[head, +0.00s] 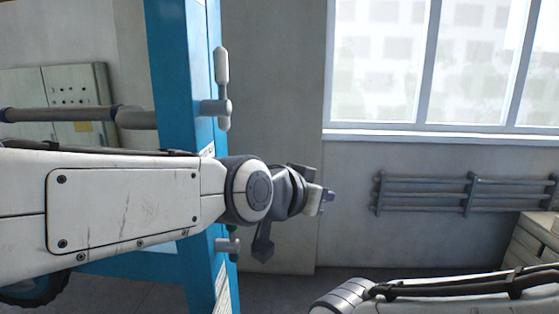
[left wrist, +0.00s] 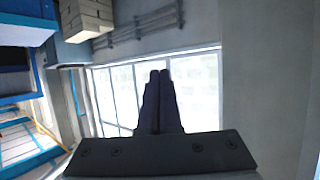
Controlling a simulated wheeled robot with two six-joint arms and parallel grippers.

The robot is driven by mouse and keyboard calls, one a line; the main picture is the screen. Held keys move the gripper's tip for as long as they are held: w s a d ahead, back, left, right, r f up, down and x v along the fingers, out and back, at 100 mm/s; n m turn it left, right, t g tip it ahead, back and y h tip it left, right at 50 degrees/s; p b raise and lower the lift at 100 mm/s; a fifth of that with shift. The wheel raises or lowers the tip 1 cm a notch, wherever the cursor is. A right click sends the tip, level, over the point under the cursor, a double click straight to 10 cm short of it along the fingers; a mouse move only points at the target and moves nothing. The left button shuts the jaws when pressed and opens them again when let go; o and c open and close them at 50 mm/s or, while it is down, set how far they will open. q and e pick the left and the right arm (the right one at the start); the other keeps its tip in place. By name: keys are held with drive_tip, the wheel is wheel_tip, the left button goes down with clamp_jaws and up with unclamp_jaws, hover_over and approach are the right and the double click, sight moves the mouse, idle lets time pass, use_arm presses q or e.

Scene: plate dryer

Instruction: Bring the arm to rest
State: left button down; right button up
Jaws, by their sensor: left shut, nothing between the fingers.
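My left arm comes in from the left in the head view and reaches across the front of a blue upright post. My left gripper (head: 328,196) points to the right, away from the camera, with nothing in it. In the left wrist view its two dark fingers (left wrist: 159,75) lie together, shut and empty, against the bright window. My right arm shows only in part at the bottom right of the head view, and its gripper is out of view.
The blue frame (head: 181,75) with handles stands close behind my left arm. A window (head: 440,60) and a wall radiator (head: 465,194) are at the back right. Open space surrounds the left fingers.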

use_arm(q)
drive_tip(key=s+a+f+g+y, duration=0.25)
drive_tip(key=s+f, duration=0.35)
drive_tip(key=f, duration=0.3)
drive_tip(key=s+a+f+g+y, duration=0.1)
drive_tip(key=s+f+g, duration=0.35)
drive_tip(key=f, duration=0.35)
drive_tip(key=s+a+f+g+y, duration=0.1)
drive_tip(key=s+a+f+g, duration=0.1)
drive_tip(key=s+a+f, duration=0.2)
drive_tip(key=s+a+f+g+y+b, duration=0.1)
drive_tip(key=s+a+f, duration=0.3)
drive_tip(key=s, duration=0.4)
drive_tip(key=shift+s+a+f+g+y, duration=0.3)
drive_tip(key=shift+f+g+y, duration=0.15)
drive_tip(key=shift+y, duration=0.2)
